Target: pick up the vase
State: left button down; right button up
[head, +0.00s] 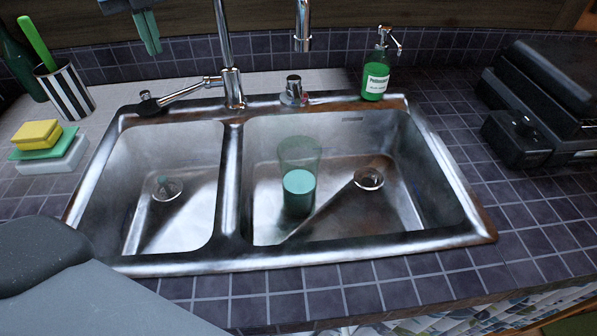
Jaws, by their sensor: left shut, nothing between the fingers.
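The only vase-like thing in view is a tall, clear greenish glass vessel (299,191), teal in its lower part. It stands upright in the right basin of the steel sink (240,262), left of the drain. My left gripper (150,46) is at the top left edge of the head view, with its teal fingers pointing down, shut and empty. It is apart from the vessel, up and to the left of it. Its upper part is cut off by the frame. My right gripper is not in view.
A faucet (232,88) rises behind the sink divider. A green soap bottle (376,78) stands behind the right basin. Sponges (40,136) and a striped cup (66,92) are at the left. A dark appliance (540,100) stands on the right. The front tiled counter is clear.

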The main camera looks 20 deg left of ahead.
aim_at(296, 208)
jog(key=k+l, duration=0.55)
jog(key=l, duration=0.15)
jog(key=k+l, duration=0.6)
jog(key=l, duration=0.15)
